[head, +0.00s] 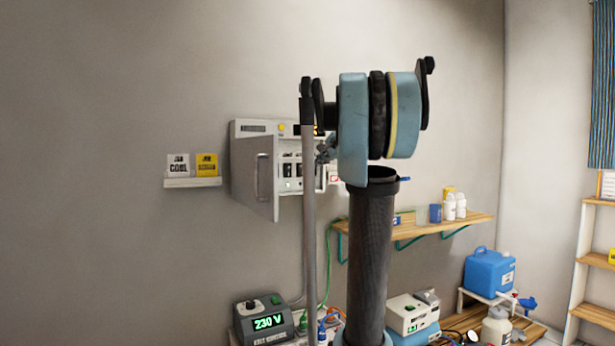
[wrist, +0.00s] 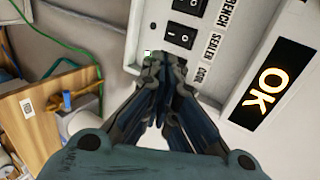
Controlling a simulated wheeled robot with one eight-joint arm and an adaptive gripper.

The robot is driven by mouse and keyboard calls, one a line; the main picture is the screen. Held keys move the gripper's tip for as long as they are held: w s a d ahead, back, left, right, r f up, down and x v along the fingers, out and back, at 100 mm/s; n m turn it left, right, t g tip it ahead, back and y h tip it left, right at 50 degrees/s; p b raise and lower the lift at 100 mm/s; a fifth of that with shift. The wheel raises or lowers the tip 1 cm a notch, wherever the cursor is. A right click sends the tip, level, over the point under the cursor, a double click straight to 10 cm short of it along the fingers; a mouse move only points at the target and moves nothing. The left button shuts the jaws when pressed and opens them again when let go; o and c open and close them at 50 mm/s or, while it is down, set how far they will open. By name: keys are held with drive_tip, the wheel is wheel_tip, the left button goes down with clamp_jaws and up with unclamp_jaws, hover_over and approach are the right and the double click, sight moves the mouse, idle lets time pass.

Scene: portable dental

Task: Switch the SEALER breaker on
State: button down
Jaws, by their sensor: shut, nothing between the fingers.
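In the wrist view the black SEALER rocker (wrist: 181,35) sits on the white breaker panel, beside its SEALER label (wrist: 212,46). Marks I and O show on it; I cannot tell which side is pressed. Another rocker (wrist: 190,5) lies above it, by the BENCH label. My gripper (wrist: 165,62) is shut and empty, its tips just below the SEALER rocker and over the panel's lower part. I cannot tell whether they touch. In the head view my gripper (head: 326,150) is at the right side of the open breaker cabinet (head: 240,128).
The cabinet door (head: 254,178) stands open to the left. A lit OK display (wrist: 270,80) is right of the rockers. A wooden shelf (head: 440,230) with bottles is to the right. A 230 V unit (head: 264,322) stands below. A small card shelf (head: 193,183) is at left.

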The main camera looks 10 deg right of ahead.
approach(305, 175)
drive_tip(key=x, duration=0.5)
drive_tip(key=shift+x, duration=0.8)
